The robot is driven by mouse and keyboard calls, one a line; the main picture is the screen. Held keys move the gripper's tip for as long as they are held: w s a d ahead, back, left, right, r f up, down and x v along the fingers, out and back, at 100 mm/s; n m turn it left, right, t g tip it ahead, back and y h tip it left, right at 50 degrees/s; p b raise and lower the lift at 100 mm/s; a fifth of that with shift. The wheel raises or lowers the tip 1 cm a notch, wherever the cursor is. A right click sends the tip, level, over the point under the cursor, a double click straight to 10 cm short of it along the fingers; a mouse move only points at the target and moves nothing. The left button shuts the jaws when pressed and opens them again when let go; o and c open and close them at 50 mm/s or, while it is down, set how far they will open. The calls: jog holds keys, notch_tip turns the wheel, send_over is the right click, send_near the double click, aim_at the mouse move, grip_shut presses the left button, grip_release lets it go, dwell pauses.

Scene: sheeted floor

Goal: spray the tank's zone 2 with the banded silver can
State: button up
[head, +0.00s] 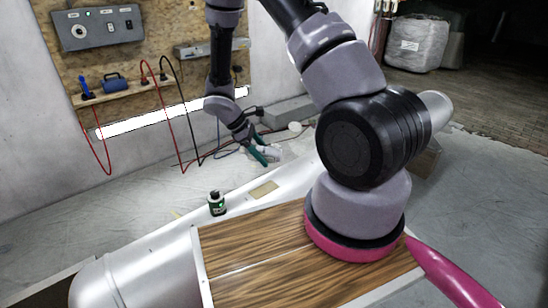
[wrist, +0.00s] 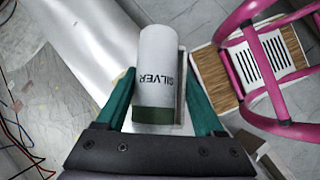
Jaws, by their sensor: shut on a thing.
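My gripper (head: 262,152) is in the middle of the head view, low in front of the wall board. Its green fingers (wrist: 160,112) are shut on a pale can lettered SILVER. The can (wrist: 158,70) has a dark green band at the end nearest my palm. In the head view the can (head: 266,154) is small and partly covered by the fingers. A bright silvery curved surface (wrist: 92,42) lies left of the can in the wrist view. I cannot tell whether it is the tank. No zone marks are readable.
A small black bottle (head: 217,204) with a green mark stands below my gripper in the head view. Red and black cables (head: 170,125) hang from the wall board (head: 150,60). A wrapped bale (head: 415,42) stands far right. Pale sheeted floor lies open at left.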

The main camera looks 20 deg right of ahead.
jog(key=f, duration=0.4)
jog(key=shift+w+a+f, duration=0.15)
jog(key=shift+w+f, duration=0.15)
jog(key=shift+w, duration=0.05)
jog(key=w+d, duration=0.2)
jog(key=d, duration=0.5)
jog(key=w+d, duration=0.2)
jog(key=d, duration=0.5)
jog(key=w+d, duration=0.3)
jog(key=d, duration=0.3)
jog(key=shift+d+r, duration=0.15)
jog(key=shift+d, duration=0.25)
jog(key=shift+o, duration=1)
grip_shut()
jog(key=s+a, duration=0.3)
jog(key=a, duration=0.7)
jog(key=s+a, duration=0.4)
jog(key=a, duration=0.6)
jog(key=shift+a, duration=0.4)
jog(key=shift+c, duration=1.1)
grip_release()
